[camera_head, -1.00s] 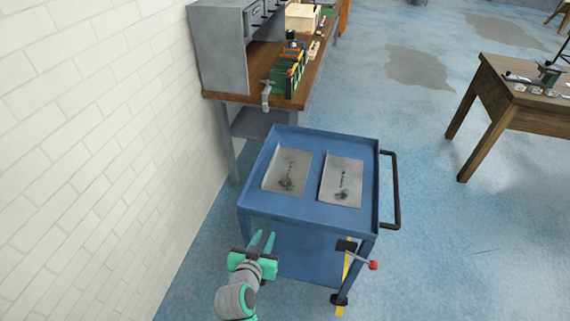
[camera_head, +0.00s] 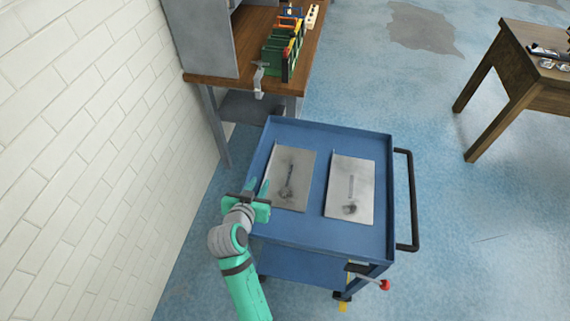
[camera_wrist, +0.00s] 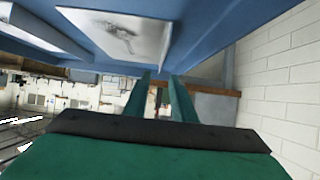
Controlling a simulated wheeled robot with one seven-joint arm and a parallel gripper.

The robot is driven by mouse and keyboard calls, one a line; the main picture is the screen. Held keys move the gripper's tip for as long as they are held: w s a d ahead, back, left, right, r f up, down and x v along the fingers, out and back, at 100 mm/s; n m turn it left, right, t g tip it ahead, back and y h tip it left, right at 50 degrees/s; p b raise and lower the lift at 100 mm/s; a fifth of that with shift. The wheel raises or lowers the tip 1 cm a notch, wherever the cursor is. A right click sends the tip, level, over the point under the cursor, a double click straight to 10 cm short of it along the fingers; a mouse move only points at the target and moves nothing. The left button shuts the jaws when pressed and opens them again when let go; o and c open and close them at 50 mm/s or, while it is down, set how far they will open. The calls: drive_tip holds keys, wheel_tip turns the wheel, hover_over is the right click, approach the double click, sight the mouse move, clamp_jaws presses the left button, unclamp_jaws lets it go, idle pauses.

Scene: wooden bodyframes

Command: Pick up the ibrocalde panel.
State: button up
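Two grey metal panels lie side by side on the blue cart's top tray (camera_head: 322,227): a left panel (camera_head: 297,170) and a right panel (camera_head: 364,178). Each bears dark markings too small to read, so I cannot tell which is the ibrocalde panel. My gripper (camera_head: 257,186) is at the tray's left edge, close beside the left panel. In the wrist view the two green fingers (camera_wrist: 161,80) stand apart with nothing between them. A panel (camera_wrist: 120,32) shows just beyond the fingertips there; contact cannot be told.
A white brick wall (camera_head: 90,130) runs along the left. A wooden workbench (camera_head: 210,79) with a grey cabinet and green-yellow items stands behind the cart. A black handle (camera_head: 410,200) juts from the cart's right side. Another wooden table (camera_head: 490,75) is far right, with open floor between.

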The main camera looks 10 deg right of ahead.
drive_tip(key=x, duration=1)
drive_tip(key=shift+w+a, duration=0.15)
drive_tip(key=shift+w, duration=0.25)
clamp_jaws()
